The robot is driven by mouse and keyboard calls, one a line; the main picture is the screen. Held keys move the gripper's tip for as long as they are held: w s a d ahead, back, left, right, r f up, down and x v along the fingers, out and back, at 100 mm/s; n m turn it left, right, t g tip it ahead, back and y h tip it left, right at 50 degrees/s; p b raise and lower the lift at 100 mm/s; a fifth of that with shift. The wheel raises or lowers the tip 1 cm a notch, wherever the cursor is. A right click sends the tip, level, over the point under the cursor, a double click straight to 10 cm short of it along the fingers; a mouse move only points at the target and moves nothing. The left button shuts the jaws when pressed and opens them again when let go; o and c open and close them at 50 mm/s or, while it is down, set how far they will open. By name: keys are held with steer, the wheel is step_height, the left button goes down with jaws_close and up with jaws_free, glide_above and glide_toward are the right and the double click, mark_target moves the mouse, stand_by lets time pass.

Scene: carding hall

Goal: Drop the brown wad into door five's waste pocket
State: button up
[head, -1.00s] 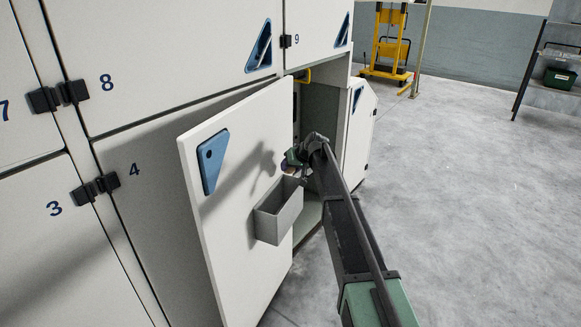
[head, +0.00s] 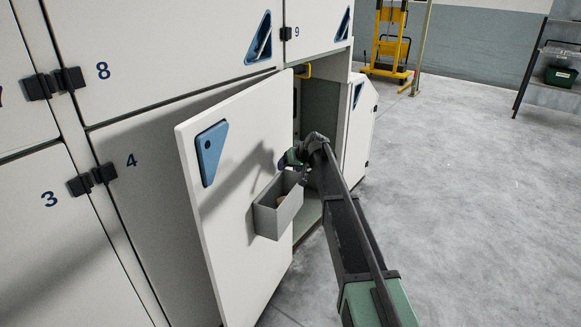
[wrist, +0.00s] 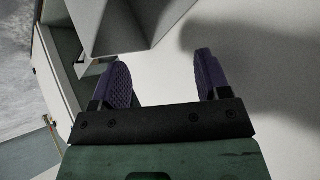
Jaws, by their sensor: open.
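The open white door (head: 240,200) stands swung out, with a grey waste pocket (head: 265,222) on its inner face; no number shows on this door. A small tan-brown patch (head: 281,201) shows inside the pocket's mouth; it may be the brown wad, but it is too small to be sure. My gripper (head: 287,164) is just above the pocket's far end, close to the door. In the wrist view my gripper (wrist: 163,70) has its purple-padded fingers apart with nothing between them.
Closed panels numbered 3, 4, 8 and 9 fill the left, with black hinges (head: 92,180). The open cabinet bay (head: 320,115) lies behind the door. A yellow lift truck (head: 388,45) and a shelf (head: 550,70) stand far back. The floor at right is clear.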

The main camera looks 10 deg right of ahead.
steer(key=p+v, duration=0.7)
steer(key=v, duration=0.3)
steer(key=shift+s+r+p, duration=0.2)
steer(key=shift+r+p, duration=0.05)
steer(key=shift+p, duration=0.1)
steer(key=s+a+f+m+g+h, duration=0.1)
steer(key=s+f+g+h, duration=0.15)
steer(key=s, duration=1.75)
steer(key=s+a+f+m+g+h, duration=0.1)
steer(key=s+a+f+g+h, duration=0.2)
steer(key=s, duration=1.8)
step_height(320, 180, up, 13)
steer(key=p, duration=1.2)
steer(key=shift+r+n+g, duration=0.2)
steer(key=shift+n+g, duration=0.1)
steer(key=shift+g, duration=0.15)
